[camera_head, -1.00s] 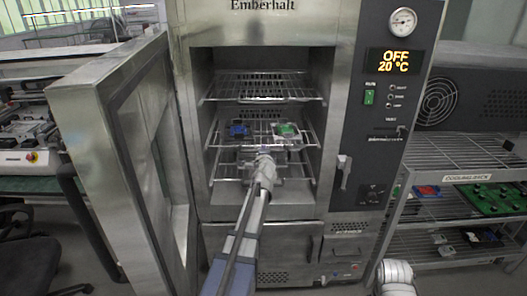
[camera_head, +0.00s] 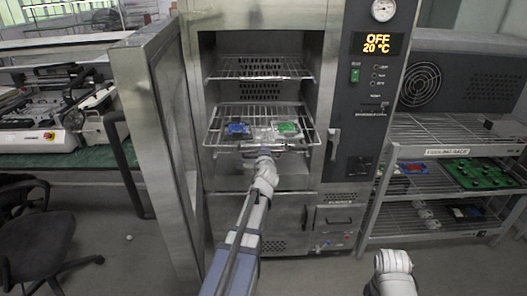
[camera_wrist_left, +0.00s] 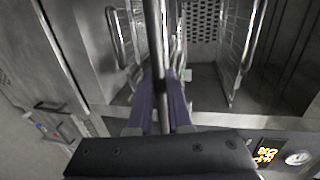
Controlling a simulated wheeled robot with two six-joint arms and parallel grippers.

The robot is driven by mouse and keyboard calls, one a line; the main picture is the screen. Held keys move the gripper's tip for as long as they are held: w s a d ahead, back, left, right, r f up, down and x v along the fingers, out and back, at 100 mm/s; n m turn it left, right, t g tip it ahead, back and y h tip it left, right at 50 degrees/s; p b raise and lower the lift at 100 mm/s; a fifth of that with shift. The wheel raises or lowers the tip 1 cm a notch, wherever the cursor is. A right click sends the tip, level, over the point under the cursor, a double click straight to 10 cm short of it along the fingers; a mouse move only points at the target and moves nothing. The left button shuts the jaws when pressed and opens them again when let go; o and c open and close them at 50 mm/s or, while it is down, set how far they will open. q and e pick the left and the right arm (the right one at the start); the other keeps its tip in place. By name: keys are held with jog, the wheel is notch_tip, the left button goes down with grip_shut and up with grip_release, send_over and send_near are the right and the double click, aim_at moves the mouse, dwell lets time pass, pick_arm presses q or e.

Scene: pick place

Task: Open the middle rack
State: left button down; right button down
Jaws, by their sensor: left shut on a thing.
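The middle rack (camera_head: 225,112) is a wire shelf in the open oven, pulled partly out past the front opening. It carries a blue item (camera_head: 238,130) and a green item (camera_head: 288,129). My left gripper (camera_head: 264,157) is at the front edge of this rack, shut on its front bar. In the left wrist view, the purple-grey fingers (camera_wrist_left: 161,105) close on the metal bar (camera_wrist_left: 156,45), which runs up the picture.
The oven door (camera_head: 150,150) stands open on the left. An upper wire rack (camera_head: 260,67) sits inside, above the middle one. A cooling rack (camera_head: 450,152) with boards stands at the right, and a chair (camera_head: 35,235) at the left.

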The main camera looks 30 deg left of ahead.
pick_arm(q)
jog(key=shift+s+d, duration=0.15)
jog(key=shift+s, duration=0.05)
jog(key=c, duration=0.8)
grip_release()
jog(key=shift+c, duration=0.2)
jog(key=shift+s, duration=0.1)
jog(key=p+v, duration=0.1)
jog(key=v, duration=0.6)
jog(key=shift+s+d+p, duration=0.2)
jog(key=shift+s+p, duration=0.05)
jog(key=shift+p, duration=0.05)
